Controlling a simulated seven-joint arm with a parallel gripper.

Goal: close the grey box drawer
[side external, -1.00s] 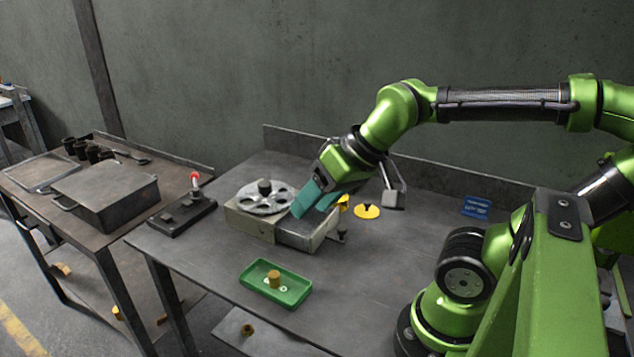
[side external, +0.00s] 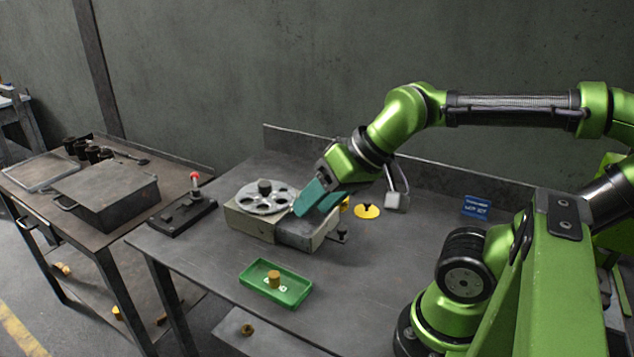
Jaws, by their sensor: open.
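The grey box (side external: 248,226) stands on the near table, with a round grey disc (side external: 265,198) with holes and a black knob on top. Its drawer (side external: 303,234) sticks out toward the right, with a pale front panel and a small black knob (side external: 342,237). My gripper (side external: 308,207) has teal fingers and points down to the left over the drawer, beside the disc. The fingers overlap in this view and partly hide the drawer's inside. I cannot tell whether they touch the drawer. Nothing is seen held.
A green tray (side external: 297,299) with a brass-coloured piece lies in front. A yellow disc (side external: 367,211) and a pale block (side external: 397,202) are behind the drawer. A black lever panel (side external: 180,220) is to the left, a blue sign (side external: 476,207) to the right.

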